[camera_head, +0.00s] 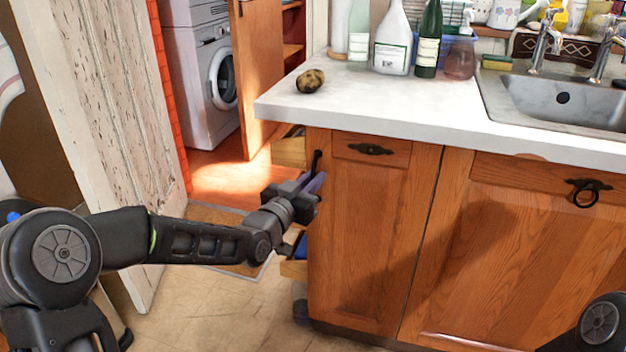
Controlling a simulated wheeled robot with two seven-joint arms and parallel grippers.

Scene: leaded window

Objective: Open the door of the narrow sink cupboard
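The narrow sink cupboard has a wooden door (362,240) at the left end of the counter unit, below a small panel with a dark pull (370,149). The door looks shut, its face about level with the wider door beside it. A black upright handle (317,161) sits at its upper left edge. My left gripper (318,185) is at that left edge, just below the visible part of the handle. Its bluish fingertips are small and seen from the side, so their gap and any contact with the handle cannot be made out. My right gripper is out of view.
The wider wooden door (520,250) with a ring pull (586,194) adjoins on the right. The white worktop (390,110) carries a potato (310,81), bottles and a metal sink (565,100). Light wooden drawers (289,152) show past the left end. Floor (240,315) in front is clear.

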